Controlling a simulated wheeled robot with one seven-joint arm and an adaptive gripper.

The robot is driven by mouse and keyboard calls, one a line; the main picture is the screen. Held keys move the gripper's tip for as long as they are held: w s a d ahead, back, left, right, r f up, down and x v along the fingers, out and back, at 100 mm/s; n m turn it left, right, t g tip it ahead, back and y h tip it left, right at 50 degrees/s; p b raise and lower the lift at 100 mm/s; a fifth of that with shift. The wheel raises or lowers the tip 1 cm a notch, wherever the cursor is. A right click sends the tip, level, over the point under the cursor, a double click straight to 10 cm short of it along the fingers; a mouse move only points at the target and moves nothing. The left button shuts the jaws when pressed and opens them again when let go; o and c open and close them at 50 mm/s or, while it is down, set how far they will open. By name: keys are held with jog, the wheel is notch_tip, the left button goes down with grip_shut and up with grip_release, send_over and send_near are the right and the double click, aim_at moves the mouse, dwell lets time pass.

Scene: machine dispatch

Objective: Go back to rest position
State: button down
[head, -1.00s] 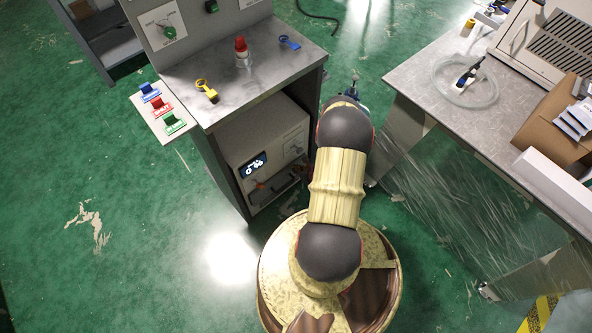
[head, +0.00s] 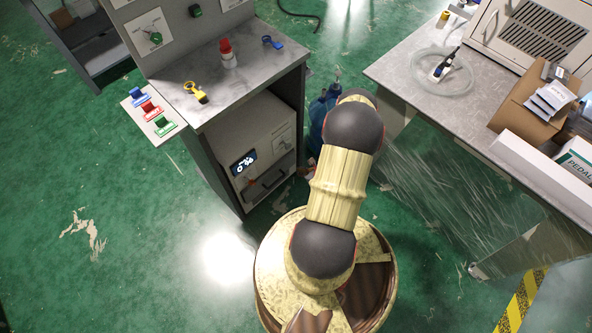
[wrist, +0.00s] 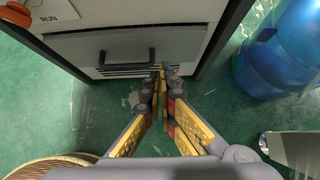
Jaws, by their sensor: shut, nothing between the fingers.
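My gripper (wrist: 160,78) shows in the wrist view with its two fingers together at the tips and nothing between them. It points toward the lower front of the grey machine, where a drawer with a dark handle (wrist: 127,57) is closed. In the head view my arm stretches up from my base, and the gripper is hidden behind the arm. The machine cabinet (head: 215,167) stands left of my arm, with a lit display (head: 243,163) on its front.
A blue bottle (wrist: 285,50) stands on the floor right of the machine. Red, blue and green clips (head: 151,110) sit on a side shelf. Green floor at left is clear.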

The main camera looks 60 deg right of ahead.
jog(key=shift+s+a+r, duration=0.15)
jog(key=shift+s+r, duration=0.2)
jog(key=shift+s, duration=0.05)
jog(key=a+r+n+y, duration=0.2)
jog(key=a+n+y, duration=0.15)
jog(key=a, duration=0.65)
jog(key=w+a+r+n+g+y, duration=0.25)
jog(key=a+r+n, duration=0.4)
jog(key=r, duration=0.85)
jog(key=w+a+r+n+g+y, duration=0.1)
jog(key=a+r+n+g+y, duration=0.25)
jog(key=r+n, duration=0.85)
jog(key=s+a+r+n+t+h, duration=0.1)
jog(key=a+r+n, duration=0.4)
jog(key=r, duration=0.9)
jog(key=s+a+r+n+t+h, duration=0.1)
jog(key=a+r+n+h, duration=0.3)
jog(key=r, duration=1)
jog(key=s+a+r+n+h, duration=0.2)
jog(key=a+r+n, duration=0.5)
jog(key=a+r, duration=0.3)
notch_tip(320, 180, up, 4)
jog(key=shift+s+r+n+t, duration=0.1)
jog(key=shift+s+n+t, duration=0.2)
jog(key=shift+s+t, duration=0.1)
